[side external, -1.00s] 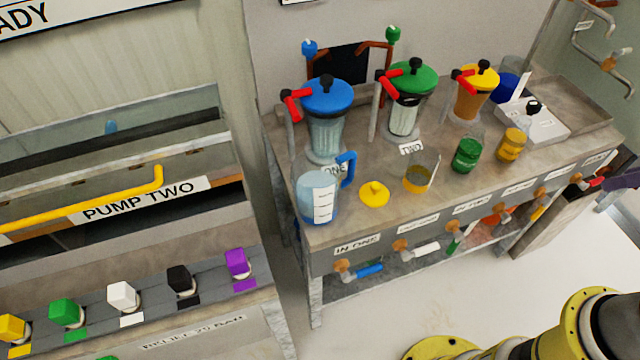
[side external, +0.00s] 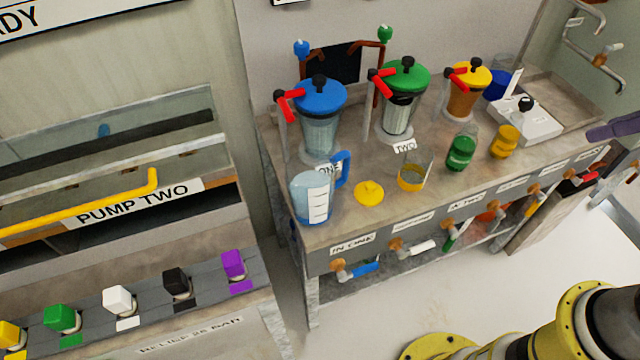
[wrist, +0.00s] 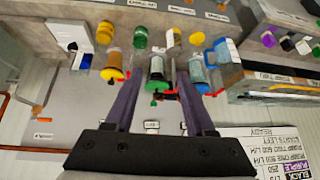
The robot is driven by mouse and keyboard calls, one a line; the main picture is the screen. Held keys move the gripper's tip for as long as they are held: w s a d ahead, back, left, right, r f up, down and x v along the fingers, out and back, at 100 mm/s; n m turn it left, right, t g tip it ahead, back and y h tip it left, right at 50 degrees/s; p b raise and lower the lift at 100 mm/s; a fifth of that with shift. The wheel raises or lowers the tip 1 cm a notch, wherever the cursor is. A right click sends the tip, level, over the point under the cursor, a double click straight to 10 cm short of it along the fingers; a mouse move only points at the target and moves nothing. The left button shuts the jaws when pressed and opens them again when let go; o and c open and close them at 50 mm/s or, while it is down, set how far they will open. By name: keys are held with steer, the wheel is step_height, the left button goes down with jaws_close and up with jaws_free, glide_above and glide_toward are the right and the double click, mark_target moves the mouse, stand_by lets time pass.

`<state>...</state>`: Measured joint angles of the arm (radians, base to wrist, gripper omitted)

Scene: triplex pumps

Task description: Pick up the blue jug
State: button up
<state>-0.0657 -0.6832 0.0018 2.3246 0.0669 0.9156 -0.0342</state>
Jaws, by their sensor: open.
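The blue jug (side external: 312,198) stands upright at the front left corner of the metal bench. It is clear with bluish contents, a white marked label and a blue handle on its right. In the wrist view the jug (wrist: 222,52) shows right of my fingers. My gripper (wrist: 158,77) is open and empty, with two long purple fingers apart. The jug is outside the fingers. In the side view only a purple finger part (side external: 613,130) shows at the right edge, far from the jug.
A blue-lidded pump (side external: 320,120) stands behind the jug. A green-lidded pump (side external: 402,100) and a yellow-lidded pump (side external: 467,90) stand further right. Taps line the bench front.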

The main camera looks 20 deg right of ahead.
steer(key=w+a+t+y, duration=0.2)
steer(key=w+a+t, duration=0.8)
steer(key=w+a, duration=1.15)
steer(key=t+h, duration=0.1)
glide_toward(347, 173)
steer(key=w, duration=0.3)
steer(key=shift+w+a, duration=0.1)
steer(key=shift+a, duration=0.1)
steer(key=shift+w+f, duration=0.1)
steer(key=shift+f, duration=0.05)
steer(key=shift+w, duration=0.35)
steer(key=w, duration=0.6)
steer(key=shift+w+a, duration=0.3)
steer(key=shift+a, duration=0.05)
